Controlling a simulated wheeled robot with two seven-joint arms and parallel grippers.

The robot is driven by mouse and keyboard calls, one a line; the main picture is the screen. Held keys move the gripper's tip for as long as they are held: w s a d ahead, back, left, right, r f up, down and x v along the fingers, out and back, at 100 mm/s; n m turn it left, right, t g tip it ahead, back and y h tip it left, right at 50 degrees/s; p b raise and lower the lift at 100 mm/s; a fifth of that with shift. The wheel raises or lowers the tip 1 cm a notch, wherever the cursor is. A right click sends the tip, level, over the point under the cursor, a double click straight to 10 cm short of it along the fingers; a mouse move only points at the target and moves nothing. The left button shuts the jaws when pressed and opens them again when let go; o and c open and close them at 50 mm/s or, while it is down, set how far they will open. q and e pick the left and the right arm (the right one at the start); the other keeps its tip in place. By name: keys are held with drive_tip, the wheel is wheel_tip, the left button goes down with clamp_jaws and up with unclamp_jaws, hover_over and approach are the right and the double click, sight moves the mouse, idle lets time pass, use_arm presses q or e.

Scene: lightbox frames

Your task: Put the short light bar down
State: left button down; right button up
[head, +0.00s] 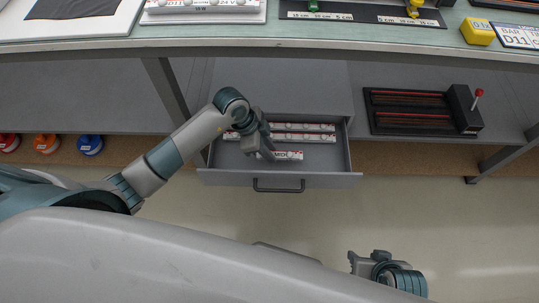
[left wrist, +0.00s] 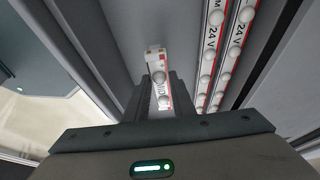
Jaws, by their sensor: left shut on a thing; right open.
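The short light bar (head: 289,156) is white with red and black print and white round bulbs. My left gripper (head: 264,150) is shut on its left end, over the open grey drawer (head: 225,178). In the left wrist view the short bar (left wrist: 156,62) sticks out from between the fingers of my left gripper (left wrist: 160,98). The bar lies roughly parallel to the drawer front, on the near side. I cannot tell whether it touches the drawer floor. My right gripper (head: 354,262) is open and empty, low over the floor at the lower right.
Longer light bars (head: 310,127) lie in the back of the drawer; they also show in the left wrist view (left wrist: 210,60). The workbench (head: 330,44) is above. A black rack with a red-knobbed lever (head: 412,112) stands right of the drawer.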

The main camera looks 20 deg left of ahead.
use_arm(q)
drive_tip(key=shift+f+b, duration=0.35)
drive_tip(key=shift+f, duration=1.55)
drive_tip(key=c, duration=1.5)
unclamp_jaws()
use_arm(e)
drive_tip(key=shift+a+t, duration=0.3)
drive_tip(key=shift+a, duration=0.15)
use_arm(q)
drive_tip(key=shift+r, duration=0.1)
use_arm(e)
drive_tip(key=shift+w, duration=0.25)
